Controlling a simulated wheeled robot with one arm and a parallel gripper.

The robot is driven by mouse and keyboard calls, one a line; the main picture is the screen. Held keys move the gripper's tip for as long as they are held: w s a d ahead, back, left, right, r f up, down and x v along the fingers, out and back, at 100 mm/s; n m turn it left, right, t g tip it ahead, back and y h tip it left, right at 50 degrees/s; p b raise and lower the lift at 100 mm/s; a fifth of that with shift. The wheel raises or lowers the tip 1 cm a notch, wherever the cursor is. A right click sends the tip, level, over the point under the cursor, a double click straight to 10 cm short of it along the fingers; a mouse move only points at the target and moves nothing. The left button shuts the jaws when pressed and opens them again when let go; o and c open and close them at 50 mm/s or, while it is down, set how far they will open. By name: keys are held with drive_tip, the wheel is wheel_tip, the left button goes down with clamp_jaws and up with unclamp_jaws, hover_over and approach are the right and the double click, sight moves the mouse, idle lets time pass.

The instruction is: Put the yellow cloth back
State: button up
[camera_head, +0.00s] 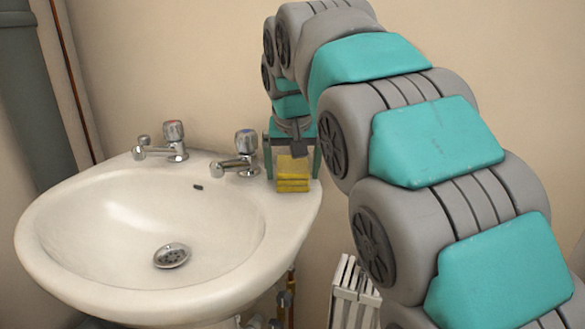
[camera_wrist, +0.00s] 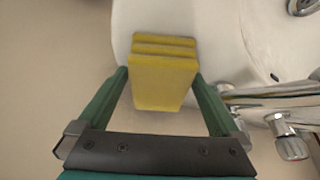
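The yellow cloth (camera_head: 292,184) is a folded, layered stack at the back right corner of the white sink's rim, right of the taps. In the wrist view the cloth (camera_wrist: 163,80) lies between my fingertips, its layers showing at the far end. My gripper (camera_head: 293,176) points down over it, one green finger on each side. In the head view a narrow gap shows between each finger and the cloth, so the gripper looks open around it. In the wrist view my gripper (camera_wrist: 160,74) has its fingers close to the cloth's sides; contact there is hard to judge.
The sink (camera_head: 60,215) has an empty basin with a drain (camera_head: 172,256). The right tap (camera_head: 238,160) stands just left of my gripper, the left tap (camera_head: 167,143) farther left. The wall is close behind. A white slatted object (camera_head: 350,290) is below right of the sink.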

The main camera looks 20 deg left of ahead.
drive_tip(key=shift+r, duration=0.1)
drive_tip(key=v, duration=0.9)
drive_tip(key=p+v, duration=0.2)
drive_tip(key=v, duration=0.1)
drive_tip(key=shift+d, duration=0.1)
drive_tip(key=s+d+f+m+g+h, duration=0.1)
drive_tip(key=s+d+f, duration=0.2)
drive_tip(key=d+f, duration=0.6)
drive_tip(key=s+d+f+m+g+h, duration=0.15)
drive_tip(key=s+d+f, duration=0.25)
drive_tip(key=d, duration=0.8)
drive_tip(key=s+d+f+g, duration=0.1)
drive_tip(key=s+d+f, duration=0.2)
drive_tip(key=s+f, duration=0.3)
drive_tip(key=s+d+f+g, duration=0.1)
drive_tip(key=s+d+f, duration=0.2)
drive_tip(key=s+f, duration=0.3)
drive_tip(key=s+d+f+m+g+y, duration=0.1)
drive_tip(key=s+d+f, duration=0.3)
drive_tip(key=s+f, duration=0.3)
drive_tip(key=s, duration=0.4)
